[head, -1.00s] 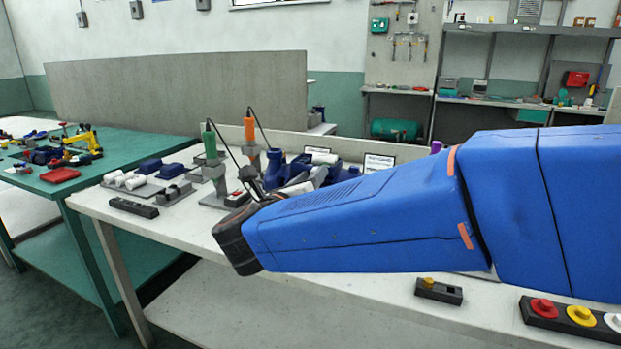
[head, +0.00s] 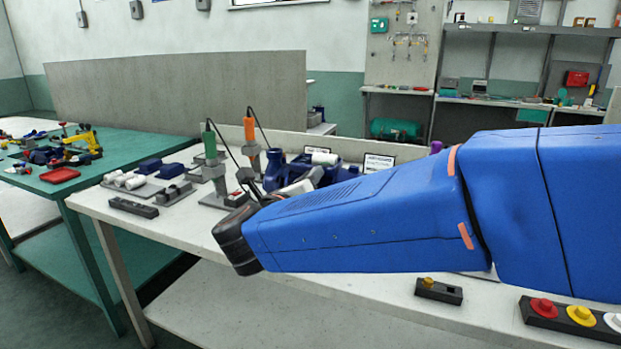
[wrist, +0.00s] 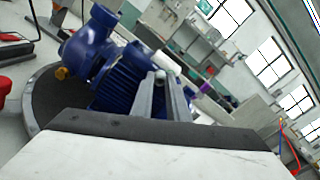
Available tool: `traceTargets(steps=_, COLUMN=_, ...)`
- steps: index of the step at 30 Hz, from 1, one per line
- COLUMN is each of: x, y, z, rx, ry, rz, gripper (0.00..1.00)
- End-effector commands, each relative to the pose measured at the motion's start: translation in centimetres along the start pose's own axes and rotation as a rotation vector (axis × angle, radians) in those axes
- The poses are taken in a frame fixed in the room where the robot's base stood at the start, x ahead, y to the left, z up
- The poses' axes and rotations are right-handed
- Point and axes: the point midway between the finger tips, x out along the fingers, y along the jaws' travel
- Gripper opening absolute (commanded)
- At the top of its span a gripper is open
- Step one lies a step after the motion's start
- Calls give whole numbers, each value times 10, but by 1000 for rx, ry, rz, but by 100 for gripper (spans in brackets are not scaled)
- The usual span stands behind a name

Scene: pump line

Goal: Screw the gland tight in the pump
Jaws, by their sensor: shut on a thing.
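The blue pump (head: 272,172) stands on the bench beyond my arm, partly hidden by it. In the wrist view the pump (wrist: 88,42) has a ribbed motor body and a small brass fitting (wrist: 62,73), on a round dark plate. My gripper (head: 300,186) is at the pump, and its grey fingers (wrist: 163,88) reach towards the pump body in the wrist view. They are shut on a small grey round piece (wrist: 160,75), apparently the gland, mostly hidden by the fingers. How far it sits in the pump cannot be seen.
Two stands with a green-handled tool (head: 210,142) and an orange-handled tool (head: 249,130) are left of the pump, with cords hanging near my wrist. Grey trays with white and blue parts lie further left. A button box (head: 575,316) is at the front right.

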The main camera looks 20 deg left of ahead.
Motion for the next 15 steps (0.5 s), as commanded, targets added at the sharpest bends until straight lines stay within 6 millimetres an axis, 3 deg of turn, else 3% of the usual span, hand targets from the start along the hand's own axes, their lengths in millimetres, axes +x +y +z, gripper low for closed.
traceTargets(steps=6, x=0, y=0, z=0, rx=179, ry=0, rz=0, gripper=0)
traceTargets(steps=7, x=0, y=0, z=0, rx=173, ry=0, rz=0, gripper=21)
traceTargets(steps=8, x=0, y=0, z=0, rx=171, ry=0, rz=0, gripper=28)
traceTargets(steps=15, x=0, y=0, z=0, rx=169, ry=0, rz=0, gripper=31)
